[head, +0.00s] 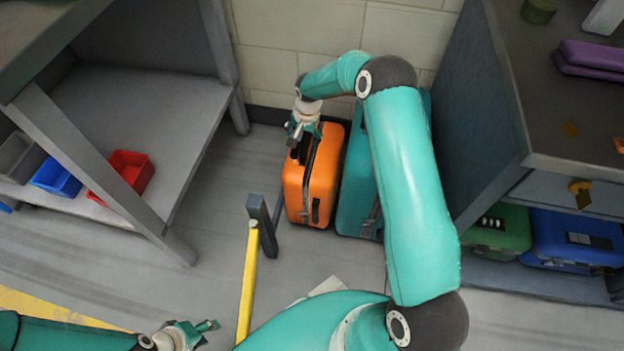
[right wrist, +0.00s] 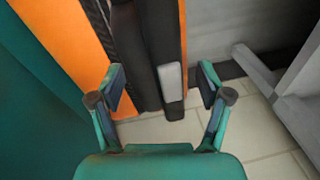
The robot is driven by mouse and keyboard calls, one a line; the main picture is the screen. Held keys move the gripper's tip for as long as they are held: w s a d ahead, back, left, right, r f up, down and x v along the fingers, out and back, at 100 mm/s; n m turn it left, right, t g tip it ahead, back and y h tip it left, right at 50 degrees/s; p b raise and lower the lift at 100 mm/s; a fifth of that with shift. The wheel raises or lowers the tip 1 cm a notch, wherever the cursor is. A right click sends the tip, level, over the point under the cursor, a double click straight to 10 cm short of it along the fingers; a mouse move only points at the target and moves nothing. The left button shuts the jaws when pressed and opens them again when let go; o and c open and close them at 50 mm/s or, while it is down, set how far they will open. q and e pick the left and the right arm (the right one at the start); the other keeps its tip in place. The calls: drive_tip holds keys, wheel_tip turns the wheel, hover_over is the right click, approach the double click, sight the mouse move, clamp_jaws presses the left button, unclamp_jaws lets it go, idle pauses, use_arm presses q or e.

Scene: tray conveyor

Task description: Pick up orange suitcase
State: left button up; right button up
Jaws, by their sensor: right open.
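The orange suitcase (head: 328,168) stands upright on the floor near the back wall, with dark trim and straps. In the right wrist view its orange side (right wrist: 62,42) and dark trim fill the upper middle. My right gripper (head: 301,132) is at the top of the suitcase. In the right wrist view the right gripper (right wrist: 161,86) has its fingers spread, with a dark strip and a light grey piece between them, and no clear grip. My left gripper (head: 205,331) is low in the head view, away from the suitcase; its finger opening is unclear.
A teal suitcase (head: 354,195) stands close on the right. A yellow bar (head: 248,285) with a dark post (head: 263,225) is in front. A grey shelf (head: 150,120) with bins is left; a dark cabinet (head: 500,160) with green (head: 505,235) and blue (head: 570,240) cases is right.

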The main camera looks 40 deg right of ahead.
clamp_jaws()
drive_tip(key=shift+w+r, duration=0.1)
drive_tip(key=shift+r, duration=0.05)
idle(0.4)
drive_tip(key=shift+r, duration=0.1)
